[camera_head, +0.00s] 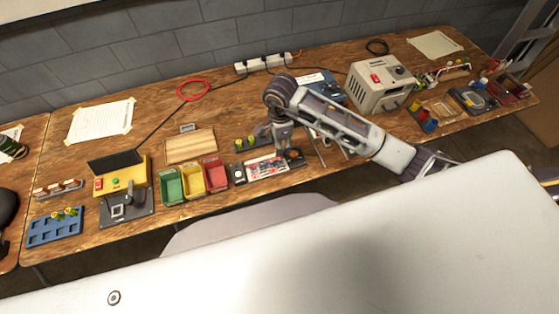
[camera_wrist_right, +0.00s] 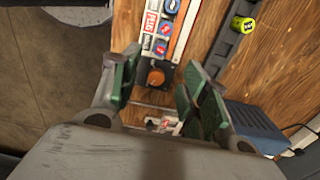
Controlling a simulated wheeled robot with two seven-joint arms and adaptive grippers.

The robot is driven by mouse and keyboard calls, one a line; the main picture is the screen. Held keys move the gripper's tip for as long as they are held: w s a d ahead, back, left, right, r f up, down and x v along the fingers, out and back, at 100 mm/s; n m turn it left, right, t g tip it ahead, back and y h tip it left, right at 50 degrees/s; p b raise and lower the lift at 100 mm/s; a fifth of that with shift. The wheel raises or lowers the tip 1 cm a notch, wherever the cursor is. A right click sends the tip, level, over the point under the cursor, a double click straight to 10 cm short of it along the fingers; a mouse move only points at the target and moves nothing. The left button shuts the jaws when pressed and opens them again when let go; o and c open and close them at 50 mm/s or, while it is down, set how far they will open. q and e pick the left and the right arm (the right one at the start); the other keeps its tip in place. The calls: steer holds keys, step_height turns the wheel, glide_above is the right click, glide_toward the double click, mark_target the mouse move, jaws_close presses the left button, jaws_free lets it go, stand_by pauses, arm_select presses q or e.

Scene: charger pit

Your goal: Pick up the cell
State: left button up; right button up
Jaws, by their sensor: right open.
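One cell (camera_wrist_right: 243,24) shows in the right wrist view at the upper right, on the dark rack (camera_wrist_right: 228,52). My right gripper (camera_head: 283,142) hangs over the bench beside the rack. In the right wrist view its fingers (camera_wrist_right: 160,66) are apart, and I see nothing held between them. A black box with an orange knob (camera_wrist_right: 155,77) lies beyond the fingertips. The cell is outside the fingers, to the right. My left gripper is not in view.
A labelled panel (camera_head: 268,168) lies just in front of the rack. Green (camera_head: 171,186), yellow (camera_head: 191,180) and red (camera_head: 215,174) bins stand to its left. A blue tray (camera_head: 42,230) holds more yellow-green pieces at far left. A beige box (camera_head: 377,91) stands right.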

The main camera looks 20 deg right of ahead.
glide_above(280, 159)
steer(key=shift+w+f, duration=0.1)
steer(key=shift+f, duration=2.4)
steer(key=shift+f, duration=0.1)
steer(key=shift+a+f+p, duration=0.1)
steer(key=shift+f+p, duration=0.65)
steer(key=shift+f, duration=1.75)
jaws_close()
